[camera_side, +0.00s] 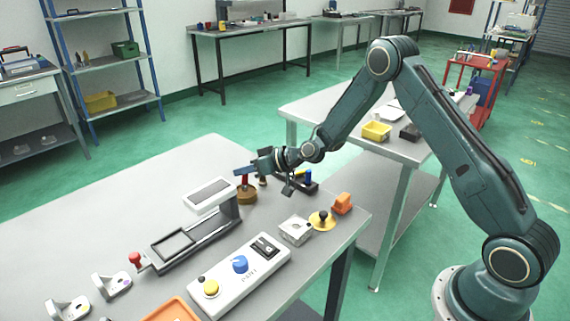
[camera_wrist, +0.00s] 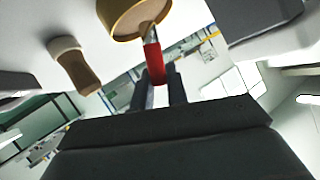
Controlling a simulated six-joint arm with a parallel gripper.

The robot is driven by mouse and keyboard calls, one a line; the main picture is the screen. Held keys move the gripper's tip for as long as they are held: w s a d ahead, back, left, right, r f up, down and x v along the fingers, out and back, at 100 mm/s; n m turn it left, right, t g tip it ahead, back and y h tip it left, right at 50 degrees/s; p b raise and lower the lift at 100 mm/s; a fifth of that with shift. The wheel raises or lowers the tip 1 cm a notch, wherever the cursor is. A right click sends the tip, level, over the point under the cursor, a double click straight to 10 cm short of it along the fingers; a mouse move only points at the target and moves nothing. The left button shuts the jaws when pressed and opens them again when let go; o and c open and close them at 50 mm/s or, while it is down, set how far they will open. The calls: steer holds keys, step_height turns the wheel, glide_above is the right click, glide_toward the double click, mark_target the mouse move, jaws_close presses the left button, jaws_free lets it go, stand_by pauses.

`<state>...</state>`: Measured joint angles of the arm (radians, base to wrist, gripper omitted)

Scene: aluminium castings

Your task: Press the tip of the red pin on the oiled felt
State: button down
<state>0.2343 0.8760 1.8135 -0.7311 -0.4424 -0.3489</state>
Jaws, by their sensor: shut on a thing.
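My gripper (camera_side: 246,171) is shut on the red pin (camera_side: 245,180), which hangs below the fingers above a round brown pot (camera_side: 246,196) on the table. In the wrist view the red pin (camera_wrist: 156,65) stands between my two fingers (camera_wrist: 162,88). Its grey metal tip reaches over the tan face of the round pot (camera_wrist: 128,20), which looks like the felt. The tip meets that face in the picture, but I cannot tell whether it touches or is just above it. The pot's far part is cut off by the wrist view's edge.
A wooden-handled tool (camera_wrist: 75,65) stands close beside the pot. A control box (camera_side: 240,276), a metal block (camera_side: 296,230) and an orange block (camera_side: 342,203) stand nearer the front.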

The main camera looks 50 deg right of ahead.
steer(key=shift+f, duration=0.4)
stand_by(0.9)
steer(key=shift+r, duration=0.1)
steer(key=shift+r, duration=3.45)
steer(key=shift+s, duration=0.15)
steer(key=s+d+r+m+t+h, duration=0.1)
steer(key=s+r, duration=0.3)
steer(key=s, duration=1)
steer(key=shift+s+d+m+h, duration=0.25)
steer(key=shift+d+m+h, duration=0.25)
steer(key=shift+m+h, duration=0.15)
